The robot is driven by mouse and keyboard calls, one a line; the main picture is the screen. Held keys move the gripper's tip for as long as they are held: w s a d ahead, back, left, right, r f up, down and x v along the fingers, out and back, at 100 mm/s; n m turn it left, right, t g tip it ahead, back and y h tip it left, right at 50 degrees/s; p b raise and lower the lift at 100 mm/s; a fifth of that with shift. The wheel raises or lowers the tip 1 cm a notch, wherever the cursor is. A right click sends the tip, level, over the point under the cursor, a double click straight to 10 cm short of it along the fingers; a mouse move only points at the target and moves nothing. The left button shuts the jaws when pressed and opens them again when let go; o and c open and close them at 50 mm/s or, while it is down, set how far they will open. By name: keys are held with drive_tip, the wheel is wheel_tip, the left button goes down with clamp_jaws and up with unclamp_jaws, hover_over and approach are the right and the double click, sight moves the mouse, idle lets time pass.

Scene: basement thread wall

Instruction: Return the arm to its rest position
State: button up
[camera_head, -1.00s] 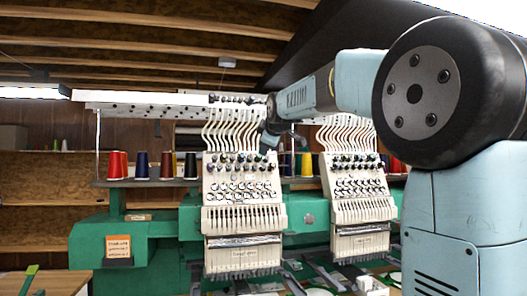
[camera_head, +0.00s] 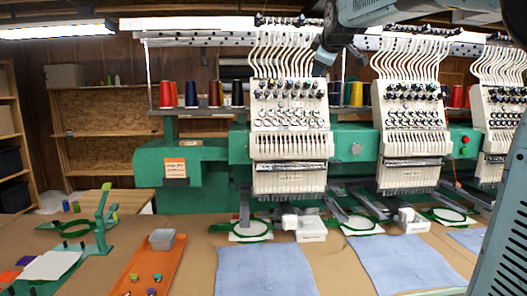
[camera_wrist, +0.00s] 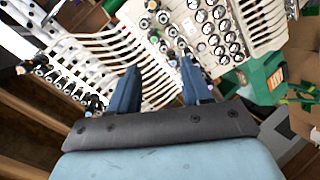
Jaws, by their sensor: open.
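My gripper (camera_wrist: 158,92) shows in the wrist view with its two dark blue fingers apart and nothing between them. Behind the fingers is the white head of the embroidery machine, with its curved thread guides and knobs, seen tilted. In the head view my arm enters at the top right, and a dark blue part of its end (camera_head: 324,57) shows in front of the top of the left machine head (camera_head: 290,120). The fingertips cannot be made out clearly there. I cannot tell whether they touch the machine.
Thread cones (camera_head: 191,94) stand on the machine's shelf. Below, blue cloths (camera_head: 262,268) and green hoops (camera_head: 250,229) lie on the table. An orange tray (camera_head: 140,275) with small spools, a grey bin (camera_head: 162,239) and a green hoop stand (camera_head: 98,240) are at the left. Bare table shows between them.

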drive_tip(key=s+f+m+g, duration=0.7)
drive_tip(key=s+f+m, duration=0.5)
drive_tip(key=s+f, duration=2.1)
drive_tip(key=s, duration=0.2)
drive_tip(key=shift+s+d+f+g, duration=0.15)
drive_tip(key=shift+s+f+g, duration=0.25)
